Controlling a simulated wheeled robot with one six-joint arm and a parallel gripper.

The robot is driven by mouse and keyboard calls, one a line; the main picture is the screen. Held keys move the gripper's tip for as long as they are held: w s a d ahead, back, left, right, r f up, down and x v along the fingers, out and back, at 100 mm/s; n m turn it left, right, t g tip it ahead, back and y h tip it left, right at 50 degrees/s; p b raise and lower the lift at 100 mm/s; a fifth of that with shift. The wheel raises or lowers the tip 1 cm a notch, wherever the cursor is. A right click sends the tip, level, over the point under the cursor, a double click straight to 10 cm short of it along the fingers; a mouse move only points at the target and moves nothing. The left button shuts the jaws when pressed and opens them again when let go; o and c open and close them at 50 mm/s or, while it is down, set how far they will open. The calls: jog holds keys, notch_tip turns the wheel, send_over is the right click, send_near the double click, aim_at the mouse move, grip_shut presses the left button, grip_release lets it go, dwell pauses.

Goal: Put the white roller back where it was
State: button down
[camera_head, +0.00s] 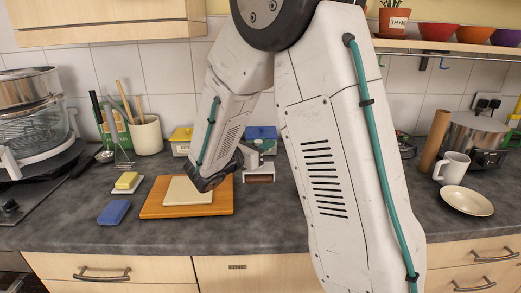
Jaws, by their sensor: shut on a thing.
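My gripper (257,170) is over the counter, just right of the orange-brown board. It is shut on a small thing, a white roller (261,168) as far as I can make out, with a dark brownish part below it. My wrist and the jaws hide much of it. I cannot tell whether it touches the counter.
The wooden board (160,205) carries a cream slab (188,191). A blue sponge (114,212) and a yellow block on a white dish (126,184) lie left. Blue (262,138) and yellow (181,138) containers stand behind. A mug (451,168) and plate (466,201) stand right.

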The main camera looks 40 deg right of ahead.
jog(key=w+d+f, duration=0.3)
jog(key=w+f, duration=0.1)
jog(key=w, duration=0.1)
jog(key=shift+w+d, duration=0.4)
jog(key=shift+f, duration=0.1)
jog(key=shift+s+f, duration=0.1)
jog(key=shift+f, duration=0.55)
jog(key=c, duration=1.3)
grip_release()
jog(key=shift+f, duration=0.15)
jog(key=shift+o, duration=0.2)
jog(key=shift+r, duration=0.2)
